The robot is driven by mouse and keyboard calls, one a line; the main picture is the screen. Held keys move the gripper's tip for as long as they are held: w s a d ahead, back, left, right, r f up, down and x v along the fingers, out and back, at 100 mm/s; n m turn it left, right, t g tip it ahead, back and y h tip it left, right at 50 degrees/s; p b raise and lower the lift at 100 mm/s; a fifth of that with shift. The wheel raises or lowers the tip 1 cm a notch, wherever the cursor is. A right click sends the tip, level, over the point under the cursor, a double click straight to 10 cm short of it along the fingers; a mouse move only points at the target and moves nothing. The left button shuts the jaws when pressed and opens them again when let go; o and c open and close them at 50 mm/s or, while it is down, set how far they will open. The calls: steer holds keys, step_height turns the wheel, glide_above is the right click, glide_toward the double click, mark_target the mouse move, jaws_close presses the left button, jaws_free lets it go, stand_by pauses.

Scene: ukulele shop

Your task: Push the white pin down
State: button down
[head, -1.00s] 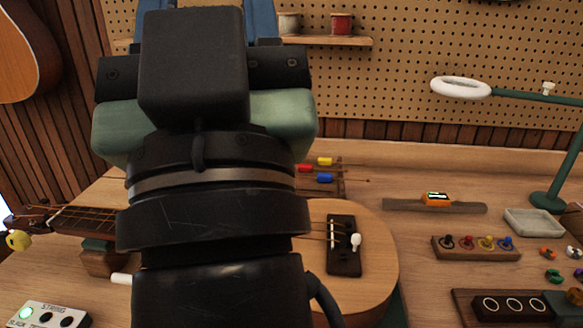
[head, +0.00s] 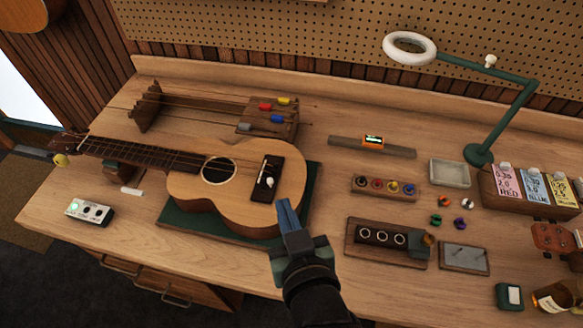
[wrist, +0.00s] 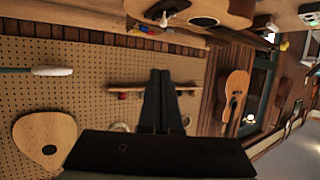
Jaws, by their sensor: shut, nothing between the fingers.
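The ukulele (head: 238,208) lies on its back on a green mat (head: 312,190), its neck to the left. The white pin (head: 269,182) stands up from the dark bridge (head: 262,192) on the ukulele's body. In the wrist view a small white pin (wrist: 164,18) shows near the top edge. My gripper (head: 285,203) is shut and empty, its blue-grey fingers together. In the head view the fingertips appear just below and right of the bridge, apart from the pin as far as I can tell. The shut fingers also show in the wrist view (wrist: 160,75).
A peg rack (head: 385,195) and a block with round holes (head: 390,258) stand right of the ukulele. A string rack (head: 265,130) is behind it. A lamp (head: 478,153) and a grey tray (head: 450,172) are farther right. A white switch box (head: 90,213) sits front left.

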steer(key=p, duration=0.3)
glide_above(271, 185)
steer(key=s, duration=0.3)
steer(key=f, duration=0.6)
steer(key=shift+d+f, duration=0.2)
steer(key=shift+f, duration=0.2)
steer(key=shift+w+f, duration=0.15)
steer(key=shift+f, duration=0.4)
step_height(271, 185, down, 2)
steer(key=b, duration=0.3)
steer(key=shift+f, duration=0.25)
